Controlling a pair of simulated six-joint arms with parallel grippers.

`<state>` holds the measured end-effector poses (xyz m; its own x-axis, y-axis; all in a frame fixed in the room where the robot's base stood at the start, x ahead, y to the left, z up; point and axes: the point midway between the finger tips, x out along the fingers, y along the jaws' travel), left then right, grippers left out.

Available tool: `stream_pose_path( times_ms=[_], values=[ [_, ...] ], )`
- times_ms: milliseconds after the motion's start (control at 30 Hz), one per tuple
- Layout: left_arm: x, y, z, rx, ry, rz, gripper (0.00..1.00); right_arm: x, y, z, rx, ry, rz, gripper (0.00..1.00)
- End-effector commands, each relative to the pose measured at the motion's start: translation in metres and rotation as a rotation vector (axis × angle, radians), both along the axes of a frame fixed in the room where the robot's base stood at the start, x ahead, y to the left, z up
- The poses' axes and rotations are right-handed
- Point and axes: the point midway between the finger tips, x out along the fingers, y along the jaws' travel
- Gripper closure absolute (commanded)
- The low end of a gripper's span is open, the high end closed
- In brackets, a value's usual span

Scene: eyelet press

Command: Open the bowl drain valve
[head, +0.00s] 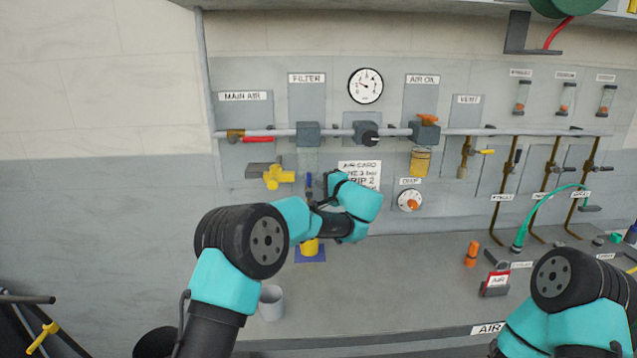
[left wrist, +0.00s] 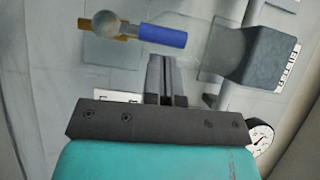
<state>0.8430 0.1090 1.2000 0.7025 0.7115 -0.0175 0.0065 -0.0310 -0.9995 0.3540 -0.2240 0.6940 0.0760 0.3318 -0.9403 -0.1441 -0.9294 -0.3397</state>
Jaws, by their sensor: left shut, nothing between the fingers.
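The bowl drain valve's blue lever (head: 309,180) shows under the clear bowl (head: 308,160) of the filter (head: 308,134). In the left wrist view the blue lever (left wrist: 163,37) lies along the bowl's line, beside a brass stem with a pale round end (left wrist: 106,24). The filter's dark block (left wrist: 258,58) is at the right there. My left gripper (head: 317,192) is close to the lever, and its wrist hides part of the panel. In the left wrist view its fingers (left wrist: 160,62) are together and empty, pointing towards the lever; I cannot tell whether they touch it. My right gripper is out of view.
A yellow valve (head: 277,177) is left of the drain. A yellow cup (head: 310,247) stands below on a blue pad. A grey cup (head: 271,303) stands nearer on the bench.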

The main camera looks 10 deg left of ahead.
Motion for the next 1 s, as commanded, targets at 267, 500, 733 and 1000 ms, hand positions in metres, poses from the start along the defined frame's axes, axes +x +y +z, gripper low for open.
stream_pose_path(
  times_ms=[267,500,733,1000],
  values=[
    [-0.018,-0.037,0.001,0.002,0.001,-0.005,1.00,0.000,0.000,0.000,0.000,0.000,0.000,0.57],
    [-0.048,-0.068,0.001,0.003,0.001,-0.006,1.00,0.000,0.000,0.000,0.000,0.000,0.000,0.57],
    [-0.068,-0.088,0.001,0.002,0.001,-0.006,1.00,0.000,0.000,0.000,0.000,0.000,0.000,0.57],
    [-0.071,-0.091,0.001,0.002,0.001,-0.003,1.00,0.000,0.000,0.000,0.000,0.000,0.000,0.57]
  ],
)
